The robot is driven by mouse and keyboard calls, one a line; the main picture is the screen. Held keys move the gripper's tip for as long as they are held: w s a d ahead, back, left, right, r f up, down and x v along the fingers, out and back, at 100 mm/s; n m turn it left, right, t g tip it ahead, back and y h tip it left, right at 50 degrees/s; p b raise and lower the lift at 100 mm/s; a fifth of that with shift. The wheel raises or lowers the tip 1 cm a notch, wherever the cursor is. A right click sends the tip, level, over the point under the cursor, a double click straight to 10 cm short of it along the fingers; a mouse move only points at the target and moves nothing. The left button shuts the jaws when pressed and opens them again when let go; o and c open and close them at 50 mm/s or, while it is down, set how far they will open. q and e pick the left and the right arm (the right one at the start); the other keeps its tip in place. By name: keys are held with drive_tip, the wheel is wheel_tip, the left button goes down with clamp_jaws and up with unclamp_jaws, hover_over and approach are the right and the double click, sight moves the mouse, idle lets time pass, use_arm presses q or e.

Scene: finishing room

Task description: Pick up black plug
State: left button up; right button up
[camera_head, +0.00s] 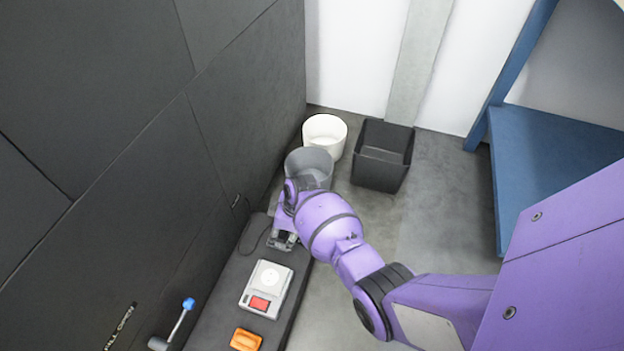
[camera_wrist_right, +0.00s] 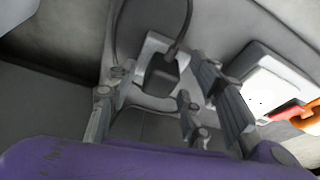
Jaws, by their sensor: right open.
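The black plug (camera_wrist_right: 162,76) is a dark block with a black cable (camera_wrist_right: 180,38) rising from its end in the right wrist view. It lies between the spread fingers of my right gripper (camera_wrist_right: 160,100), which is open; I cannot tell whether a finger touches it. In the head view my right gripper (camera_head: 283,238) is low over the dark ledge (camera_head: 215,315) and hides the plug. A thin dark cable loop (camera_head: 248,236) shows left of the gripper. My left gripper is not in view.
A white socket box (camera_head: 263,276) with a red switch (camera_head: 260,303) stands near the gripper on the ledge, then an orange block (camera_head: 246,340). A blue-knobbed lever (camera_head: 180,322) projects from the dark wall. Buckets (camera_head: 325,134) and a black bin (camera_head: 383,158) stand beyond.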

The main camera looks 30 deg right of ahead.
sight(282, 232)
drive_tip(key=shift+w+a+r, duration=0.1)
drive_tip(key=shift+w+r, duration=0.05)
drive_tip(key=shift+w, duration=0.15)
drive_tip(key=shift+c, duration=0.4)
drive_tip(key=c, duration=1)
drive_tip(key=shift+c, duration=0.2)
drive_tip(key=shift+r, duration=0.2)
drive_tip(key=p+v, duration=0.1)
drive_tip(key=v, duration=0.1)
drive_tip(key=p+v, duration=0.1)
drive_tip(key=shift+a+r+p, duration=0.3)
use_arm(q)
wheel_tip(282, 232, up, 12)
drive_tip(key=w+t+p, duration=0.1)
drive_tip(key=p, duration=0.8)
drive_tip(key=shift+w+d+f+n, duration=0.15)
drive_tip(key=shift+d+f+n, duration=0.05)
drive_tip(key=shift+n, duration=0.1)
use_arm(e)
drive_tip(key=s+a+r, duration=0.6)
drive_tip(key=s+r, duration=0.2)
drive_tip(key=s, duration=0.4)
drive_tip(key=shift+s+r, duration=0.25)
drive_tip(key=shift+r, duration=0.15)
